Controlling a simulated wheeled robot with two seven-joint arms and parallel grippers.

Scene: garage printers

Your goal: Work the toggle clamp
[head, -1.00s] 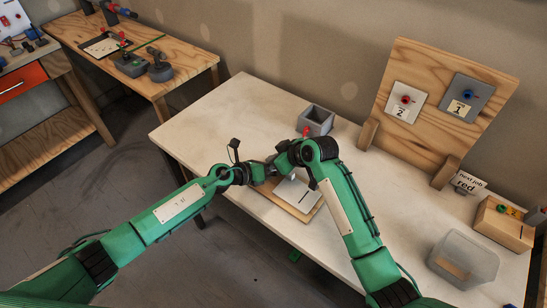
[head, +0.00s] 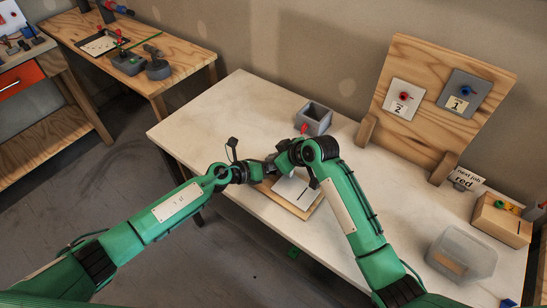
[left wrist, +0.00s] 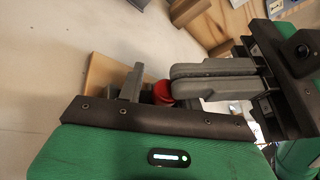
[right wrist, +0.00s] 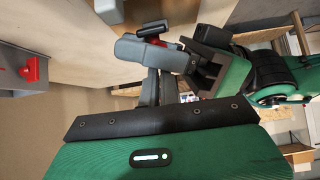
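Both grippers meet over the far left end of a wooden board with a white plate (head: 292,191) on the table. Their arms hide most of the clamp in the head view. A red knob, likely the clamp handle's end (left wrist: 162,92), shows in the left wrist view. My left gripper (head: 268,173) has one finger visible there, standing apart left of the knob; its other finger is hidden. My right gripper (head: 284,163) has its fingers together, with their tips at the knob. Red also shows by the left fingers in the right wrist view (right wrist: 152,29). I cannot tell the clamp's state.
A grey bin (head: 314,118) stands just behind the grippers. A wooden panel (head: 440,110) with two plates stands at the back right. A clear bin (head: 462,254) and a wooden block (head: 502,220) sit at right. The table's left part is clear.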

